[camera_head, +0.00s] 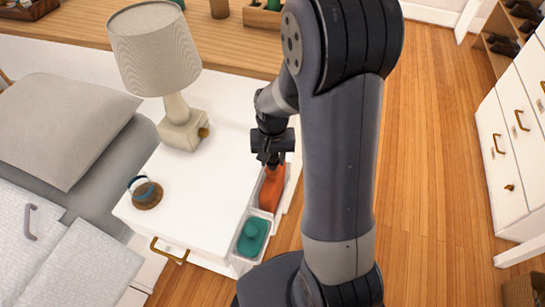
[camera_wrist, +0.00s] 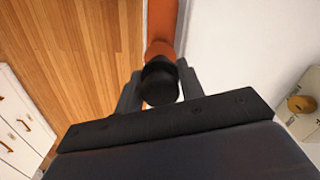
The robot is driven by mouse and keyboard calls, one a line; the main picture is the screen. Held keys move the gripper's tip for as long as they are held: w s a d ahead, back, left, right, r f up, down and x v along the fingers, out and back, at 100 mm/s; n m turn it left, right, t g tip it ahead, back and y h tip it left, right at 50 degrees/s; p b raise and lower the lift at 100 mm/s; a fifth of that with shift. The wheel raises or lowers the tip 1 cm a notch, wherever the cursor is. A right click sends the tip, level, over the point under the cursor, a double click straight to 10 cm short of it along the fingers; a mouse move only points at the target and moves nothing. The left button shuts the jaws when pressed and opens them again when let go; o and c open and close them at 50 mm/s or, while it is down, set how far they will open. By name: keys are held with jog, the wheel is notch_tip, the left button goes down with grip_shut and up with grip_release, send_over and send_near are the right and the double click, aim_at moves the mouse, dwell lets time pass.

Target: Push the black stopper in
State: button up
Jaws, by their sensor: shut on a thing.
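The black stopper (camera_wrist: 160,82) is a dark round cap at the end of the orange bottle (camera_wrist: 162,28). My gripper (camera_wrist: 160,86) has one finger on each side of the stopper and is shut on it. In the head view, the orange bottle (camera_head: 271,190) is in a pale tray at the right edge of the white table, directly below my gripper (camera_head: 270,160). The stopper is hidden by my gripper there. I cannot tell how deep the stopper sits in the bottle.
The pale tray (camera_head: 238,258) also holds a teal object (camera_head: 252,237). A lamp (camera_head: 180,125) and a small glass globe on a brown base (camera_head: 146,192) stand on the white table (camera_head: 190,215). White drawers (camera_head: 505,140) are at the right across open wooden floor (camera_head: 430,190).

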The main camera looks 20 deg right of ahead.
jog(key=shift+f+b, duration=1.1)
jog(key=shift+f, duration=0.5)
dwell(2.3)
jog(key=o, duration=1)
jog(key=shift+o, duration=0.8)
jog(key=o, duration=0.3)
jog(key=shift+r, duration=0.1)
jog(key=shift+r+p, duration=2.5)
jog(key=shift+r, duration=0.45)
